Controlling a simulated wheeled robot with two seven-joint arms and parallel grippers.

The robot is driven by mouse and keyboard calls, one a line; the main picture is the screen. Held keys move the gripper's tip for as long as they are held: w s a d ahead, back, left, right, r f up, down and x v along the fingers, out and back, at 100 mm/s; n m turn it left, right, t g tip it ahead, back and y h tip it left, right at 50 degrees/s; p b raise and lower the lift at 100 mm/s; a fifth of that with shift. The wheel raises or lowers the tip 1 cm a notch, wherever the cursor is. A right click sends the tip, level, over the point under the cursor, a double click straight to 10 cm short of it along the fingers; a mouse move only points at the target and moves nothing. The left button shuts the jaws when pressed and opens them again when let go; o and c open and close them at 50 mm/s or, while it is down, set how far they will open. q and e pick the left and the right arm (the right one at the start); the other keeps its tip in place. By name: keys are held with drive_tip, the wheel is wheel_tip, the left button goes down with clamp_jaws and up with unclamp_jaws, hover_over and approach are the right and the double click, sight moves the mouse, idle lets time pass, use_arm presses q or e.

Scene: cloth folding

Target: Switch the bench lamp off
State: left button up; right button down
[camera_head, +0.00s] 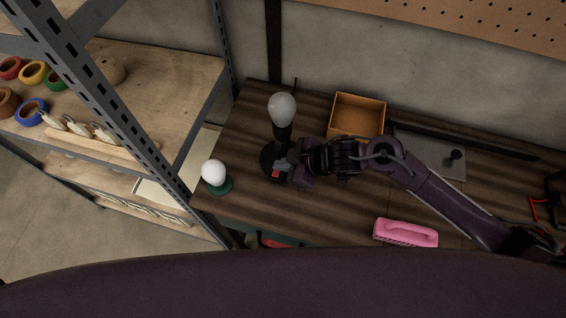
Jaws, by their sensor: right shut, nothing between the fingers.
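A black lamp with a bare grey bulb (282,108) stands upright on the dark wooden bench (240,140); its bulb shows no glow. Its round black base (268,157) is partly hidden by my right gripper (281,171). My right gripper is shut and empty, low at the front right of the base. A small red part (276,173) shows at the fingertips; whether they touch it I cannot tell. A smaller lamp-like thing with a white globe (213,171) on a green base stands at the bench's left edge. My left gripper is out of view.
An open orange box (357,114) stands behind my right arm. A pink handled block (406,233) lies near the front edge. A grey plate (435,152) with a black knob is at the right. A metal shelf (150,75) with coloured rings stands left.

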drive_tip(key=shift+s+f, duration=0.15)
drive_tip(key=shift+s, duration=0.1)
drive_tip(key=shift+s+a+p, duration=0.25)
drive_tip(key=shift+s+p, duration=0.15)
drive_tip(key=shift+s, duration=0.2)
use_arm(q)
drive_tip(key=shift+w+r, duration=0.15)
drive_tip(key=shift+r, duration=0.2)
